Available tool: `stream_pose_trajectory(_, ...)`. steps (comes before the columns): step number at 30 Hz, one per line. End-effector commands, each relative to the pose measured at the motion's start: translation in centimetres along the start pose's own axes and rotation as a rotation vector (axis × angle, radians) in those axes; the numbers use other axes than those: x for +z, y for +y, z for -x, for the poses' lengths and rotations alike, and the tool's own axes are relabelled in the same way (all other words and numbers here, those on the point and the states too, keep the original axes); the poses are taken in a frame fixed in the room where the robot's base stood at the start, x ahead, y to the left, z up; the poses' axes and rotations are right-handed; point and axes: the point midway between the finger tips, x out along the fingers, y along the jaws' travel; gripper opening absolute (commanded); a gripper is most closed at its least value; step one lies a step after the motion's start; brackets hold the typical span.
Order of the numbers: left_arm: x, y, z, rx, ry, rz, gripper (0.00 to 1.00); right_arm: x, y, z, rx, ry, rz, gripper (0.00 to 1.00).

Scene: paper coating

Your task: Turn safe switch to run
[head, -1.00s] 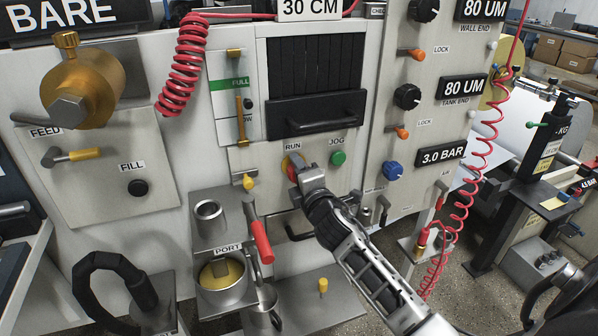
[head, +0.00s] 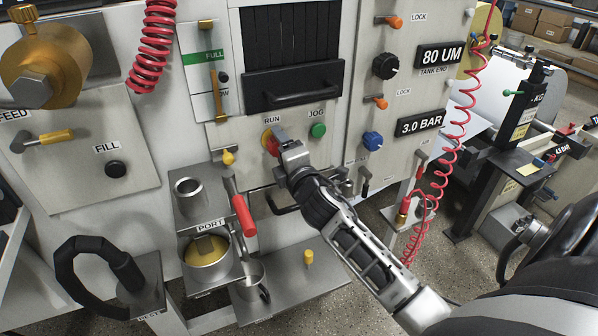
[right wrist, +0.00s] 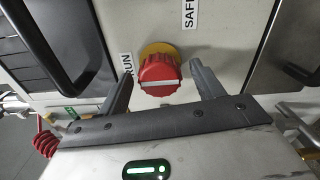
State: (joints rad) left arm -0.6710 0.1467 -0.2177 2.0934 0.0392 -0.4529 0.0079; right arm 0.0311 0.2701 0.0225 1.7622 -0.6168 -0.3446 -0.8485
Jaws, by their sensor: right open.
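The safe switch is a red ribbed knob (right wrist: 160,76) on a yellow round base, with a pale line across its face. In the right wrist view a RUN label (right wrist: 127,64) is left of it and a SAFE label (right wrist: 190,12) is above right. My right gripper (right wrist: 160,88) is open, with one finger on each side of the knob; I cannot tell whether they touch it. In the head view the right gripper (head: 284,150) is at the panel below the RUN label (head: 272,120) and partly hides the red knob (head: 269,140). My left gripper is not in view.
A green JOG button (head: 318,130) is right of the knob, and a black handle (head: 302,97) is above. A small yellow knob (head: 228,157) and a red-handled lever (head: 244,215) are to the lower left. Steel cups and a port (head: 207,250) stand below.

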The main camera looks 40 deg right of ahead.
Motion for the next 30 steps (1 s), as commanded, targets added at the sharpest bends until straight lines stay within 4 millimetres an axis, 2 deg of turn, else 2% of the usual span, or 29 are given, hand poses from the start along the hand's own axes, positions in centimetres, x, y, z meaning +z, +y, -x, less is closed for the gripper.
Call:
stream_pose_trajectory(9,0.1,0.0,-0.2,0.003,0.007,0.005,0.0,0.0,-0.3,7.8,-0.005,0.0,-0.002,0.67)
stream_pose_trajectory(15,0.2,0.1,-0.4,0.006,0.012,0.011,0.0,0.0,-0.1,11.7,-0.003,-0.001,-0.002,0.67)
stream_pose_trajectory(21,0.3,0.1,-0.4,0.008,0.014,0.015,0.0,0.0,-0.1,13.7,-0.001,-0.001,-0.002,0.67)
stream_pose_trajectory(30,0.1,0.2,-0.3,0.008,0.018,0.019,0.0,0.0,0.0,14.0,0.0,-0.001,-0.001,0.67)
